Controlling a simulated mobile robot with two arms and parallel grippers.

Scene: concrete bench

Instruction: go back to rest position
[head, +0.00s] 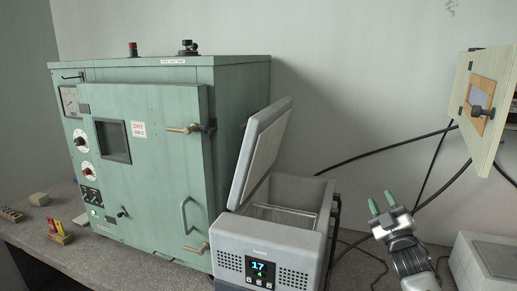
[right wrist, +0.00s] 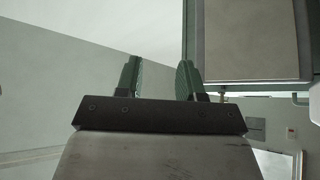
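My right gripper (head: 381,203) is at the lower right of the head view, raised in front of the wall and to the right of the grey cooler box (head: 268,240). Its two green fingertips are apart with nothing between them. The right wrist view also shows the open fingers (right wrist: 160,78), empty. My left gripper is not in the head view.
The cooler's lid (head: 262,150) stands open. A green drying oven (head: 165,150) with its door shut stands to its left. A panel box (head: 481,100) hangs on the right wall, with black cables below. A pale box (head: 485,262) sits lower right.

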